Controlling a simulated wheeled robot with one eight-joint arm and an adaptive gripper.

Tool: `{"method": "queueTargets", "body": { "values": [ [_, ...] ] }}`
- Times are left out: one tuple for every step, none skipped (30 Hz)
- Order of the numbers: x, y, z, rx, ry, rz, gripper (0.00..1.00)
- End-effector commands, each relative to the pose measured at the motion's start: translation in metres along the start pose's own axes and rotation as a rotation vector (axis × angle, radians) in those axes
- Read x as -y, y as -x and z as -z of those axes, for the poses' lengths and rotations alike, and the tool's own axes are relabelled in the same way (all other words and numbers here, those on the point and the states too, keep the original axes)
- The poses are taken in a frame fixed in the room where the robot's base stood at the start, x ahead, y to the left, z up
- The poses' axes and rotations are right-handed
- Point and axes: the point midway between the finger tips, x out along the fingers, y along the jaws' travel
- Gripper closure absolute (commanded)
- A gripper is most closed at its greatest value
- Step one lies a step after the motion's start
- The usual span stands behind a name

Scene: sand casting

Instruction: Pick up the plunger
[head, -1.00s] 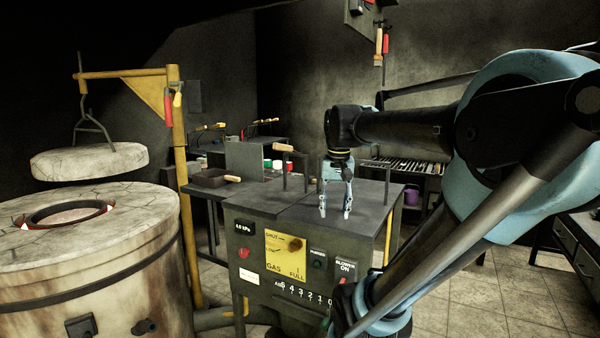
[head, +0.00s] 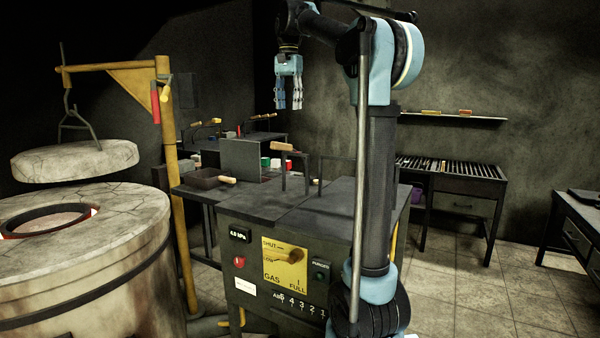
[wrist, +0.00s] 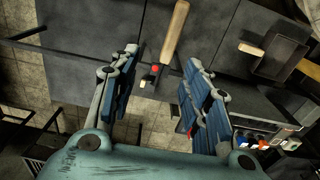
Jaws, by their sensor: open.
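My gripper (head: 289,104) hangs fingers down, open and empty, above the back of the dark metal table. Its two spread fingers also show in the wrist view (wrist: 160,60). A tool with a wooden handle (head: 282,146) lies with the handle level at the top of a dark upright, below my gripper and apart from it. In the wrist view the same handle (wrist: 174,32) appears beyond the fingertips, between their lines. I cannot tell for sure whether this tool is the plunger; no other part is clearly recognizable as one.
A dark tray with a wooden handle (head: 204,179) stands at the table's left. An upright metal plate (head: 241,158) is beside it. The furnace (head: 85,270) and its hanging lid (head: 75,161) are at left. A grated bench (head: 450,170) stands at right; floor between is clear.

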Motion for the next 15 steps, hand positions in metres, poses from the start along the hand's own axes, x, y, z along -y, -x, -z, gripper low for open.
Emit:
{"method": "queueTargets", "body": {
  "values": [
    [0.006, 0.004, 0.002, 0.002, -0.007, -0.002, 0.57],
    [0.009, 0.006, 0.003, 0.003, -0.012, -0.003, 0.57],
    [0.012, 0.008, 0.004, 0.004, -0.019, -0.005, 0.57],
    [0.014, 0.009, 0.004, 0.005, -0.022, -0.005, 0.57],
    [0.015, 0.01, 0.005, 0.005, -0.024, -0.006, 0.57],
    [0.017, 0.009, 0.005, 0.006, -0.026, -0.006, 0.57],
    [0.018, 0.008, 0.004, 0.006, -0.026, -0.007, 0.57],
    [0.018, 0.006, 0.004, 0.006, -0.027, -0.007, 0.57],
    [0.019, 0.002, 0.004, 0.006, -0.026, -0.007, 0.57],
    [0.019, -0.002, 0.004, 0.006, -0.026, -0.007, 0.57],
    [0.019, -0.006, 0.003, 0.006, -0.025, -0.007, 0.57],
    [0.02, -0.013, 0.003, 0.006, -0.024, -0.007, 0.57],
    [0.02, -0.018, 0.002, 0.006, -0.023, -0.007, 0.57],
    [0.021, -0.023, 0.002, 0.006, -0.022, -0.007, 0.57],
    [0.021, -0.029, 0.002, 0.006, -0.022, -0.007, 0.57]
  ]
}}
